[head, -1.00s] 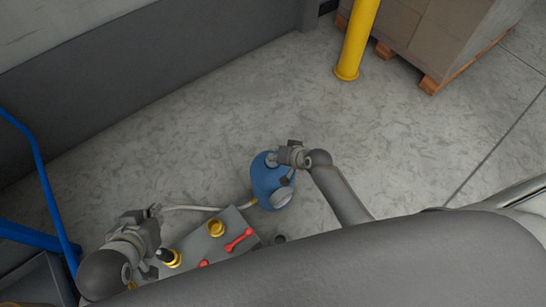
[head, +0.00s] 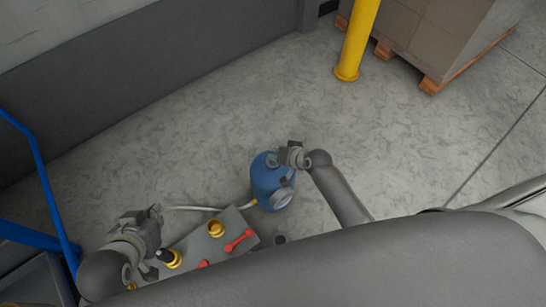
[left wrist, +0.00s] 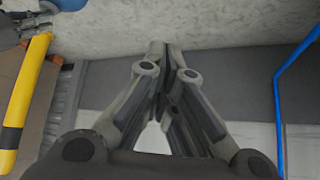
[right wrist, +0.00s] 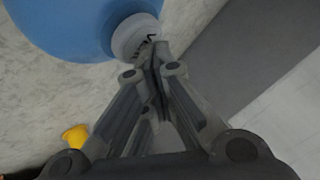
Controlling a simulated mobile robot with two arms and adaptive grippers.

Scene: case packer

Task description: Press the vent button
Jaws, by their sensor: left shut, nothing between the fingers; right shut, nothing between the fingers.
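A blue tank (head: 268,182) stands beside a grey panel (head: 216,248) in the head view. My right gripper (head: 274,160) is shut and empty at the tank's upper end. In the right wrist view its fingertips (right wrist: 150,58) are at a pale grey round cap (right wrist: 130,35) with a black mark on the tank (right wrist: 70,25); I cannot tell whether they touch it. The panel carries yellow-ringed fittings (head: 216,228) and red handles (head: 239,240). No part is clearly marked as the vent button. My left gripper (head: 155,211) is shut and empty above the panel's left end.
A pale hose (head: 195,208) runs to the tank. A blue frame (head: 45,185) stands at the left. A yellow post (head: 356,45) and a pallet of boxes (head: 430,35) are at the back right. The floor between is clear.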

